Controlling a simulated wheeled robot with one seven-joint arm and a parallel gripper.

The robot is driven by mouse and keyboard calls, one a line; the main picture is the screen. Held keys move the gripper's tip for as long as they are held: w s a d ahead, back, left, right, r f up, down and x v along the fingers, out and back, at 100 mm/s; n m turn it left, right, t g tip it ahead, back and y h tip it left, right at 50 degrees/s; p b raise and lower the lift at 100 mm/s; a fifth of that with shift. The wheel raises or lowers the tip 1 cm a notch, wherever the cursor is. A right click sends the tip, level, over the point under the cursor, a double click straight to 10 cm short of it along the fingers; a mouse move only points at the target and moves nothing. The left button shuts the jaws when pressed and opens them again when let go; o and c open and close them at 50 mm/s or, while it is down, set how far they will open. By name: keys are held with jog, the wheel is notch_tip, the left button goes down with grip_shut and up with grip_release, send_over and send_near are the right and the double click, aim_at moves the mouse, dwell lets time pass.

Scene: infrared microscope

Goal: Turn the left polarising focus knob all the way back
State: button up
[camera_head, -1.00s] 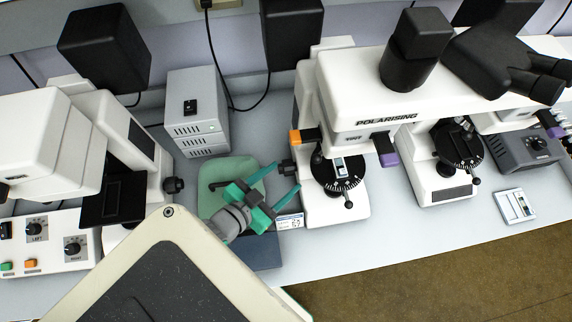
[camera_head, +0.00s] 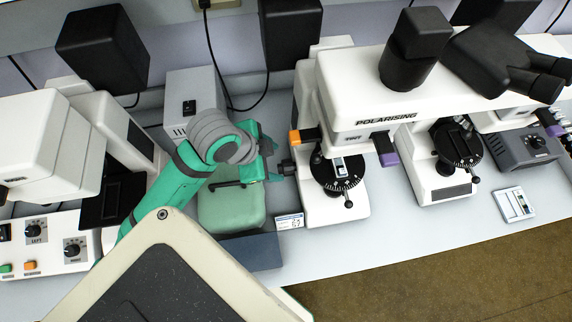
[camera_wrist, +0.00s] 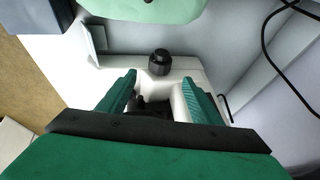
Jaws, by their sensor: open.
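The left polarising focus knob (camera_head: 288,167) is a small black knob on the left side of the left stand of the white polarising microscope (camera_head: 330,209). In the wrist view the knob (camera_wrist: 160,62) shows against the white stand, just past the fingertips and roughly centred between them. My gripper (camera_head: 271,160) is beside the knob, to its left in the head view. In the wrist view its two green fingers (camera_wrist: 160,82) are spread apart with nothing held. I cannot tell whether a finger touches the knob.
A grey box (camera_head: 178,88) stands behind my arm. An orange-tipped lever (camera_head: 296,137) sticks out above the knob. A small label card (camera_head: 290,221) stands near the stand's foot.

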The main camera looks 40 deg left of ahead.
aim_at(285, 161)
jog(key=x, duration=0.9)
jog(key=shift+w+f, duration=0.2)
jog(key=shift+f, duration=0.1)
jog(key=c, duration=1.1)
jog(key=shift+o, duration=0.2)
jog(key=shift+h, duration=0.3)
jog(key=g+h, duration=0.2)
jog(key=n+g+h, duration=0.1)
jog(key=shift+w+a, duration=0.3)
jog(key=shift+a, duration=0.05)
jog(key=g+h, duration=0.2)
jog(key=n+h, duration=0.1)
jog(key=h, duration=0.1)
jog(key=shift+w+a+f+g, duration=0.15)
jog(key=shift+w+a+g, duration=0.1)
jog(key=shift+g, duration=0.15)
